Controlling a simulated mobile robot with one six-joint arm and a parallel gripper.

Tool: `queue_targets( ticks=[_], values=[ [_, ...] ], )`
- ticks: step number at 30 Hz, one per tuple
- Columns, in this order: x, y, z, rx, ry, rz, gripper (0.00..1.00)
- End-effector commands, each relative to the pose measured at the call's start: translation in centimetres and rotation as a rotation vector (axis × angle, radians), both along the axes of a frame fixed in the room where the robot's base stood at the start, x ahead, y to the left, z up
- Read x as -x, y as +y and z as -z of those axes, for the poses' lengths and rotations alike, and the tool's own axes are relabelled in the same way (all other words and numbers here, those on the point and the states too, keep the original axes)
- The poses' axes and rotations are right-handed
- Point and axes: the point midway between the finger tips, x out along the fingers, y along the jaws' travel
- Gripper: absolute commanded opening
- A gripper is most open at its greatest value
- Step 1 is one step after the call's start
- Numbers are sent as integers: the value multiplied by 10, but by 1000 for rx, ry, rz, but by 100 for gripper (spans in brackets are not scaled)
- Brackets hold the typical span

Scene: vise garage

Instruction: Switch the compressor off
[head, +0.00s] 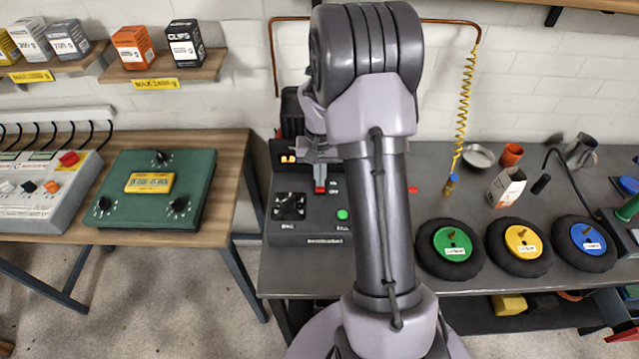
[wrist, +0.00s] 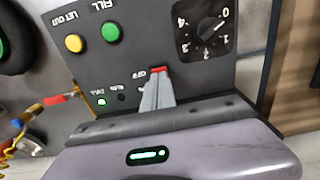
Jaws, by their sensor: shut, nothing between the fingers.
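The compressor control box (head: 310,220) is dark and stands at the left end of the grey bench. It has a lit display (head: 288,159), a black dial (head: 289,206), a green button (head: 342,214) and a small red switch (head: 320,187). In the wrist view the panel (wrist: 150,45) shows a red switch tip (wrist: 159,70) by an "OFF" label, a dial (wrist: 205,30), a yellow button (wrist: 74,43) and a green button (wrist: 110,32). A small lamp (wrist: 101,102) is lit green. My gripper (wrist: 157,90) is shut and empty, its tip at the red switch; contact is unclear.
Several tyres with coloured hubs, such as the green one (head: 452,244), lie to the right. A coiled yellow hose (head: 464,110) hangs behind. A wooden table (head: 232,180) with a green box (head: 150,215) stands at the left. My arm hides part of the compressor.

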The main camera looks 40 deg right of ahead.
Motion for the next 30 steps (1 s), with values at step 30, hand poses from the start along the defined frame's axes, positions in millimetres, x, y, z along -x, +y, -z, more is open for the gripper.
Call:
queue_targets(
  ticks=[30],
  values=[
    [0, 0, 14, 0, 0, 0, 0]
  ],
)
